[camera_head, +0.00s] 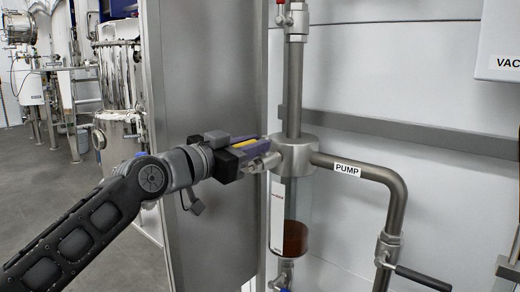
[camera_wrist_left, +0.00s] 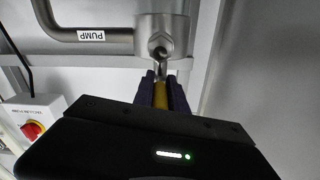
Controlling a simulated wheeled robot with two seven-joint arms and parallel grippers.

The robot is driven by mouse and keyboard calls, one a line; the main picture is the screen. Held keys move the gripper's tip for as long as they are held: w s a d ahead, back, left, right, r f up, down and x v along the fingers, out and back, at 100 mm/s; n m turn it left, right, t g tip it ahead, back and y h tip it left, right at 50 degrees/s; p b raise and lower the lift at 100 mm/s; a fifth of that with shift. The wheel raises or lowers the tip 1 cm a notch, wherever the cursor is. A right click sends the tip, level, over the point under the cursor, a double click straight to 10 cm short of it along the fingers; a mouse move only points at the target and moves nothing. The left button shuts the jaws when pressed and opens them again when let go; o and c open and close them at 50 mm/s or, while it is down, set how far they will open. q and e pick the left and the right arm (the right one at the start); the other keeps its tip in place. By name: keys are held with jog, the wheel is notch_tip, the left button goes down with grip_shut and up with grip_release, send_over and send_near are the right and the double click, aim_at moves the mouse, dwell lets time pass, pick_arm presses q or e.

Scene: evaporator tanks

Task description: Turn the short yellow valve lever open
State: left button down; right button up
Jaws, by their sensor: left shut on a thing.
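The short yellow valve lever (camera_wrist_left: 161,96) shows in the left wrist view between the two purple-grey fingers of my left gripper (camera_wrist_left: 163,88). In the head view a strip of the yellow lever (camera_head: 244,143) shows along the gripper. My left gripper (camera_head: 250,152) is shut on the lever, beside the steel valve body (camera_head: 294,155) on the vertical pipe. The lever's stem joins the valve body, which also shows in the left wrist view (camera_wrist_left: 162,36). The fingers hide much of the lever. My right gripper is not in view.
A pipe labelled PUMP (camera_head: 347,169) runs right from the valve body and bends down to a black-handled valve (camera_head: 423,277). A sight glass with brown liquid (camera_head: 295,238) hangs below. A grey panel (camera_head: 208,75) stands left. A red knob (camera_wrist_left: 32,130) shows in the left wrist view.

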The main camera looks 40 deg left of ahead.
pick_arm(q)
jog(key=shift+r, duration=0.4)
jog(key=c, duration=1.6)
grip_release()
jog(key=shift+o, duration=1.3)
jog(key=shift+w+f, duration=0.25)
jog(key=shift+w, duration=0.35)
jog(key=shift+s, duration=0.45)
jog(key=s, duration=0.7)
jog(key=shift+s+d, duration=0.15)
jog(key=shift+d, duration=0.15)
